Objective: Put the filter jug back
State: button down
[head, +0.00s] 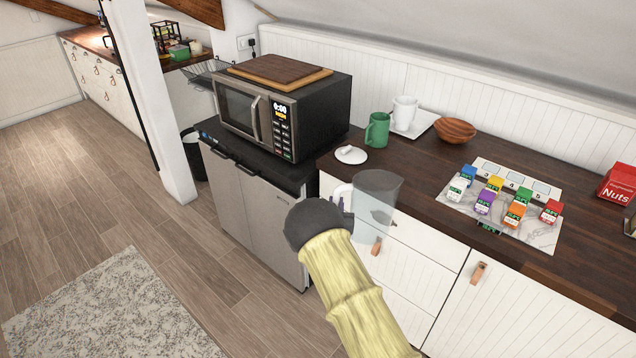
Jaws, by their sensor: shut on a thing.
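The filter jug (378,194) is a clear, greyish, open-topped vessel with a white handle on its left side. It is held in the air in front of the white drawers, near the counter's front edge. My gripper (347,203) is shut on the jug at its handle side; the dark wrist hides most of the fingers. The jug looks roughly upright. A white round lid-like piece (351,155) with a small knob lies on the counter behind it.
A green mug (377,130), a white cup (404,113) on a white tray (424,124) and a wooden bowl (455,131) stand behind. A marble board (541,236) with several small coloured cartons lies right. A microwave (284,105) stands left. Dark counter (410,175) between is clear.

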aim_at(365, 230)
jog(key=shift+h, duration=0.5)
jog(key=s+d+f, duration=0.2)
jog(key=d, duration=0.1)
jog(key=s+d+f, duration=0.5)
jog(key=d, duration=0.1)
jog(key=shift+s+d+f, duration=0.15)
jog(key=shift+f, duration=0.2)
jog(key=s+d+f+y, duration=0.1)
jog(key=s+d+f, duration=0.2)
jog(key=s+d, duration=0.4)
jog(key=shift+s+d+f, duration=0.15)
jog(key=shift+s+d, duration=0.15)
jog(key=shift+s, duration=0.65)
